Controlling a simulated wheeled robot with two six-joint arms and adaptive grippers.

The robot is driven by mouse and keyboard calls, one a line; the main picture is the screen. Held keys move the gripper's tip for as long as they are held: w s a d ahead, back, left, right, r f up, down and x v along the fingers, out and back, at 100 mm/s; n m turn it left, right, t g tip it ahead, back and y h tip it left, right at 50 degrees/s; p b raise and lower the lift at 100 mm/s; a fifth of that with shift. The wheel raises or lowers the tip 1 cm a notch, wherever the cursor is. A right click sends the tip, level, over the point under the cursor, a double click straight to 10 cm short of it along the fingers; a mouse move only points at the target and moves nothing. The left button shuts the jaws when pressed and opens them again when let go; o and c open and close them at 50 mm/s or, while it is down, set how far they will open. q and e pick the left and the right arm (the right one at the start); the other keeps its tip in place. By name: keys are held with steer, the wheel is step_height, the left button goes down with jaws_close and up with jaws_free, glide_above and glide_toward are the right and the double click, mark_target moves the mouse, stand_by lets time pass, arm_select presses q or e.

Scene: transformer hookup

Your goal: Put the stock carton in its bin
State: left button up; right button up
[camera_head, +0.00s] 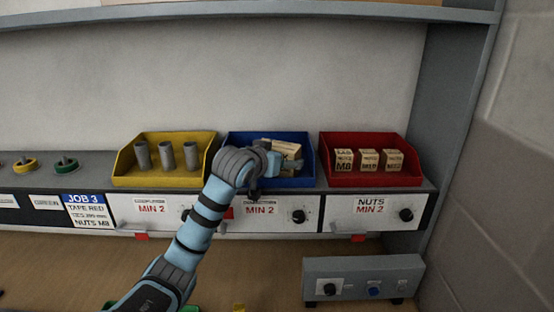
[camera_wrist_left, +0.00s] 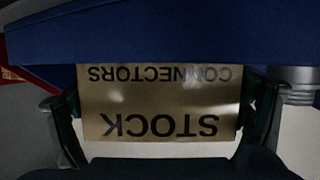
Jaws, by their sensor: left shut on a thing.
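The stock carton (camera_head: 281,146) is a tan box at the blue bin (camera_head: 239,142) in the middle of the shelf. In the left wrist view the carton (camera_wrist_left: 160,103) reads STOCK CONNECTORS upside down. My left gripper (camera_head: 284,162) is shut on it, one finger on each side. The blue bin's wall (camera_wrist_left: 160,38) fills the top of the wrist view, close to the carton. My forearm and wrist hide part of the bin, and I cannot tell if the carton touches its floor. My right gripper is not in view.
A yellow bin (camera_head: 123,164) with several grey cylinders stands left of the blue bin. A red bin (camera_head: 370,178) with small nut boxes stands to the right. Labelled drawers (camera_head: 350,213) run below. A grey control box (camera_head: 362,274) is on the bench at lower right.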

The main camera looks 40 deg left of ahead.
arm_select(q)
steer(key=shift+w+f, duration=0.1)
steer(key=shift+f, duration=0.05)
steer(key=o, duration=1.4)
steer(key=shift+w+f, duration=0.1)
steer(key=shift+w, duration=0.15)
steer(key=shift+s+r, duration=0.2)
steer(key=shift+r, duration=0.05)
steer(key=b+v, duration=0.1)
steer(key=v, duration=1.1)
steer(key=shift+w, duration=0.1)
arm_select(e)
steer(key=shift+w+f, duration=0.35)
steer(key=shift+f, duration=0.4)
